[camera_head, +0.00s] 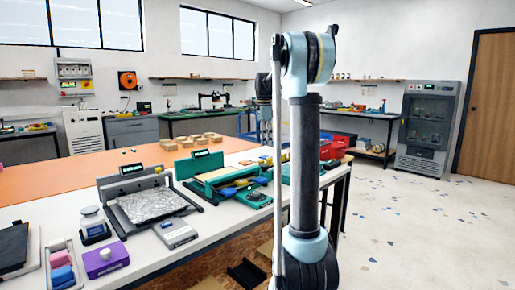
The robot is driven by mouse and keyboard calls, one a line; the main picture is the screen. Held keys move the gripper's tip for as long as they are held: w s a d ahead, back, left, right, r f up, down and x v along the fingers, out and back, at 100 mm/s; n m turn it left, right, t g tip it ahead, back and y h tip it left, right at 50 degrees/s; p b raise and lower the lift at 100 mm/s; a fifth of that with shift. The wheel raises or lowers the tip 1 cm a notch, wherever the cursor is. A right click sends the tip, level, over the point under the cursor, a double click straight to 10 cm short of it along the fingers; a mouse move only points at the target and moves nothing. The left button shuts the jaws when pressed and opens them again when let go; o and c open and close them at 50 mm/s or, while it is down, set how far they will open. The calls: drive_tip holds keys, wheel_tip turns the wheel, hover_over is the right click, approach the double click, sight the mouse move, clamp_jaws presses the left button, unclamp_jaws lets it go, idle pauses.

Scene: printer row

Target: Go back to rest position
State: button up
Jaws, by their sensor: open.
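My own arm stands upright in the right middle of the head view, with black links and pale blue joints. Its elbow is near the top of the picture. A further dark and pale blue part shows behind it on the left, small and partly covered. I cannot make out gripper fingers anywhere, so my gripper is not seen. No held object shows.
A long workbench (80,195) runs along the left and middle, bearing a grey stone-like slab (150,203), a green-framed device (215,175) and a purple box (105,259). A grey cabinet (427,125) stands at the back right. The speckled floor (425,225) at right is clear.

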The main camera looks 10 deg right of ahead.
drive_tip(key=s+f+n+t, duration=0.1)
drive_tip(key=s+f+n, duration=0.25)
drive_tip(key=s, duration=0.85)
drive_tip(key=s+f+n, duration=0.3)
drive_tip(key=s+n, duration=0.2)
drive_tip(key=s, duration=0.8)
drive_tip(key=s+f+n+t, duration=0.1)
drive_tip(key=s+f+n, duration=0.7)
drive_tip(key=s+f, duration=1)
drive_tip(key=shift+s+d+f, duration=0.2)
drive_tip(key=shift+s+f, duration=0.05)
drive_tip(key=shift+f, duration=0.1)
drive_tip(key=shift+w+f, duration=0.2)
drive_tip(key=shift+w, duration=0.2)
